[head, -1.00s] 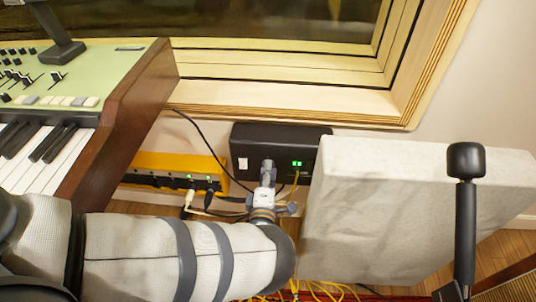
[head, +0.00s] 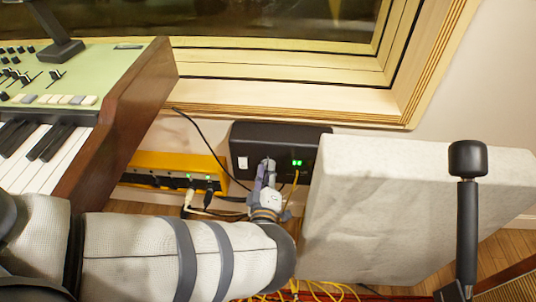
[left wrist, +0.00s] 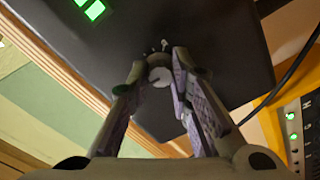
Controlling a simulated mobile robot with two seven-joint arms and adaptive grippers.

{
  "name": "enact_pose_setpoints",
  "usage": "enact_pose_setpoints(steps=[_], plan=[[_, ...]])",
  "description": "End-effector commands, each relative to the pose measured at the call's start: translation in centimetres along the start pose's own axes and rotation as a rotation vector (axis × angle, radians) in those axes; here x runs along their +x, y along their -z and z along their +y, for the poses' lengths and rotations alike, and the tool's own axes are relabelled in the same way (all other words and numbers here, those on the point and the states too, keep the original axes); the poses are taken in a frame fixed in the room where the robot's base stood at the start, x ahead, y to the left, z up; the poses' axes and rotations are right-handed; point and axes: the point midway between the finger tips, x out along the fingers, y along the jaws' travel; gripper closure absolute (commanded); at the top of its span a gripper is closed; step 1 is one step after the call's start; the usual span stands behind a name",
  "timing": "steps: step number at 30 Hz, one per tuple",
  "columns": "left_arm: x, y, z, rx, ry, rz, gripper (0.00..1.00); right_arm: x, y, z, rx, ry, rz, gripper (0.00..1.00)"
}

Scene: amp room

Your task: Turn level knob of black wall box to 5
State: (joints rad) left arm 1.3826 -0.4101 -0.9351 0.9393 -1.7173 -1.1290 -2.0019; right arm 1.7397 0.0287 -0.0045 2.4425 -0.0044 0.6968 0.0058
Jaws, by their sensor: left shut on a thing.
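The black wall box (head: 245,140) is mounted low on the wall under the window. It has a green display (head: 297,163), whose digits are too small to read surely, and a white switch (head: 243,163). My left gripper (head: 267,167) is at the box's front face, left of the display. In the left wrist view, its two fingers (left wrist: 158,68) are shut on a round pale knob (left wrist: 160,76) on the black wall box (left wrist: 215,45). The green display (left wrist: 92,8) is blurred there. In the head view, the fingers hide the knob. My right gripper is not in view.
A yellow box (head: 160,161) with cables is left of the black box. A large pale padded block (head: 400,200) stands close on the right. A green keyboard (head: 85,75) with a wooden side is at left. Yellow cables (head: 310,290) lie below.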

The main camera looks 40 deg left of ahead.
Motion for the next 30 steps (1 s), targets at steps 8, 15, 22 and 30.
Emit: enact_pose_setpoints(steps=[8,15,22,30], plan=[[-0.11,0.14,-0.25,0.015,0.005,0.004,1.00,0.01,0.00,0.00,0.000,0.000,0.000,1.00],[-0.11,0.15,-0.25,0.014,0.005,0.004,0.76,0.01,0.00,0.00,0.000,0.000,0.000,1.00],[-0.06,0.08,-0.13,0.013,0.002,0.002,0.60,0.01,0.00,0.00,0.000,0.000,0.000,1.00],[-0.70,0.35,-0.21,0.016,0.004,0.009,0.60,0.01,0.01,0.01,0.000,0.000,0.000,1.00]])
